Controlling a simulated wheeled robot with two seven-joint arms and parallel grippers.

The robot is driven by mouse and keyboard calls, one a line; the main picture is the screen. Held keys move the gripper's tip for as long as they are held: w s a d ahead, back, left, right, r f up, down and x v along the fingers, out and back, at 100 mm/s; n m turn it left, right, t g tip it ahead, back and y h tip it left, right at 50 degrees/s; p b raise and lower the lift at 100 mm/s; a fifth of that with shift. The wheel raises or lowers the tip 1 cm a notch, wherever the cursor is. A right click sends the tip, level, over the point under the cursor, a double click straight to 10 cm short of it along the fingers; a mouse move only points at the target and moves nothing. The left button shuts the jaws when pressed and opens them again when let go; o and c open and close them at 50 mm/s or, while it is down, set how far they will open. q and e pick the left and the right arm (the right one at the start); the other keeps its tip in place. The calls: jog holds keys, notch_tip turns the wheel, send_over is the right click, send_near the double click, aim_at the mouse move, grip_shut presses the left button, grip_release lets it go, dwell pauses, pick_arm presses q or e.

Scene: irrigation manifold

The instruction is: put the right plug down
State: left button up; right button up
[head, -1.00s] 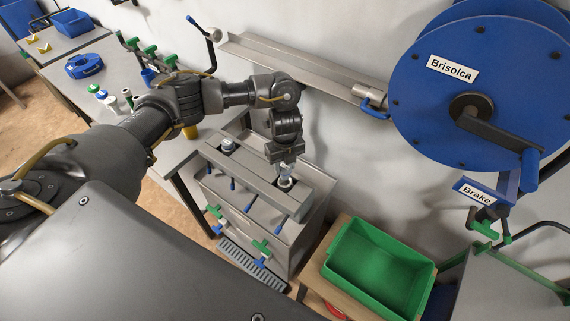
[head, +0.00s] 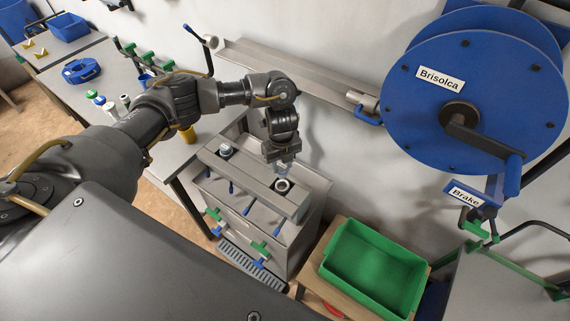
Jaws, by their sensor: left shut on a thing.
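My left gripper (head: 283,164) points down over the grey manifold (head: 246,182), above its right port. It is shut on the right plug (head: 283,171), a small pale piece mostly covered by the fingers. The right port (head: 282,185) shows as a light ring with a dark opening just below the plug; a small gap seems to lie between them. The left plug (head: 225,151) sits in the manifold's left port. My right gripper is out of view.
Blue-tipped levers (head: 248,209) line the manifold's front. A green bin (head: 372,268) stands to the right on a wooden stand. A grey bench (head: 97,75) with small fittings is at left. A large blue reel (head: 430,120) and a wall channel (head: 290,72) are behind.

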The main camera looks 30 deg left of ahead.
pick_arm(q)
jog(key=shift+w+d+r+b, duration=0.1)
jog(key=shift+w+d+b, duration=0.05)
jog(key=shift+d+b, duration=0.2)
jog(key=s+d+r+n+b, duration=0.3)
jog(key=s+r+n+b, duration=0.2)
jog(key=n+b, duration=0.8)
jog(key=s+n, duration=0.1)
jog(key=s, duration=0.2)
jog(key=shift+s+n, duration=0.2)
jog(key=shift+n, duration=0.1)
